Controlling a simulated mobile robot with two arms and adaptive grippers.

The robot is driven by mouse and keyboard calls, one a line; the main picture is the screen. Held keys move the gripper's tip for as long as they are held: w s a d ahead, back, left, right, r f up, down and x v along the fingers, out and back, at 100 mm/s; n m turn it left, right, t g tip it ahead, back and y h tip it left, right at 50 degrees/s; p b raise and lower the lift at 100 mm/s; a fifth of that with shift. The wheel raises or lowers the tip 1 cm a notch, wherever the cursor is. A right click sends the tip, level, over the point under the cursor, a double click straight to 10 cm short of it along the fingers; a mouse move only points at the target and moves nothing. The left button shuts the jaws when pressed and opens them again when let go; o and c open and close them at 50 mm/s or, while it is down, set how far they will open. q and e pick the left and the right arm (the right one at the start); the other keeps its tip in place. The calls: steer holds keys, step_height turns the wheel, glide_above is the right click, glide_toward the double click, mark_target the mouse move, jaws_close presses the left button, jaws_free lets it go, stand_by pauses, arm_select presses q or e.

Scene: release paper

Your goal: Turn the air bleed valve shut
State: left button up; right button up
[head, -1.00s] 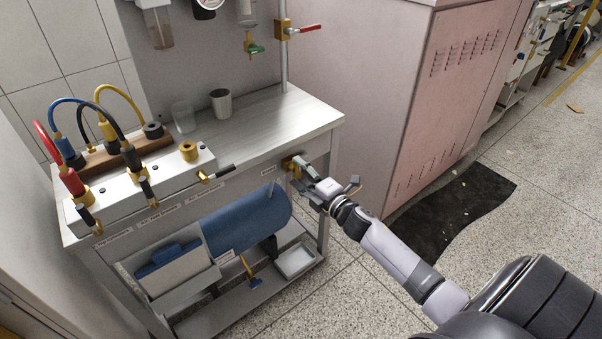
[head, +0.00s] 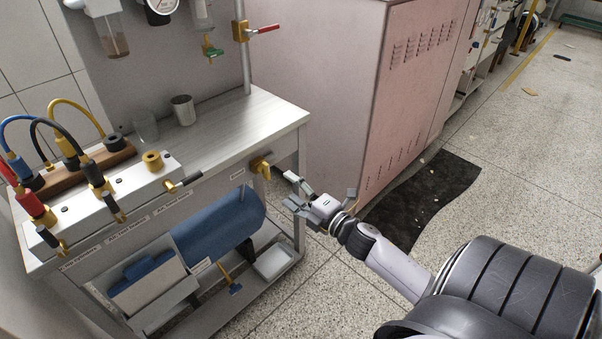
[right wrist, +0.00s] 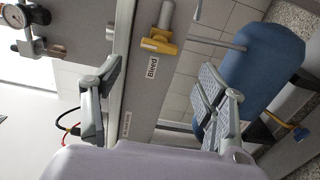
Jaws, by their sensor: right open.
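The bleed valve (head: 262,166) is a small brass fitting on the front of the bench, near its right corner. In the right wrist view the valve (right wrist: 160,42) shows as a yellow block with a grey cylindrical part, beside a label reading "Bleed" (right wrist: 152,68). My right gripper (head: 288,190) is open and empty, to the right of the valve and a little below it, with a gap between. In the right wrist view its two fingers (right wrist: 160,78) are spread wide, and the valve lies beyond them. My left gripper is not in view.
The bench (head: 230,128) carries a white manifold (head: 110,205) with coloured hoses, and two cups. A pink cabinet (head: 325,90) stands behind my right arm. Open floor lies at the right.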

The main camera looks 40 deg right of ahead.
steer(key=s, duration=0.3)
steer(key=shift+s+d, duration=0.1)
steer(key=shift+s, duration=0.05)
stand_by(0.4)
steer(key=s+a+f+m+g+h, duration=0.1)
steer(key=s+a+f+m+g, duration=0.3)
steer(key=f, duration=0.6)
steer(key=s+a+f+m+g+h, duration=0.1)
steer(key=s+f+m+g, duration=0.3)
steer(key=f, duration=0.6)
steer(key=s+a+f+m+g+h, duration=0.1)
steer(key=s+a+f+m+g, duration=0.2)
steer(key=s+f+m, duration=0.55)
steer(key=s+a+f+g+y, duration=0.2)
steer(key=s+a+f+g, duration=0.3)
steer(key=s+a+f, duration=0.4)
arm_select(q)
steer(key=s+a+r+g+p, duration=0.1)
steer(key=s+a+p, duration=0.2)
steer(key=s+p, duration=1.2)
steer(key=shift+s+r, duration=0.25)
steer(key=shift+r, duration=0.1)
arm_select(e)
steer(key=s+d+r+g, duration=0.1)
steer(key=s+d, duration=0.1)
steer(key=s, duration=1.3)
steer(key=shift+r+h, duration=0.15)
steer(key=shift+h, duration=0.15)
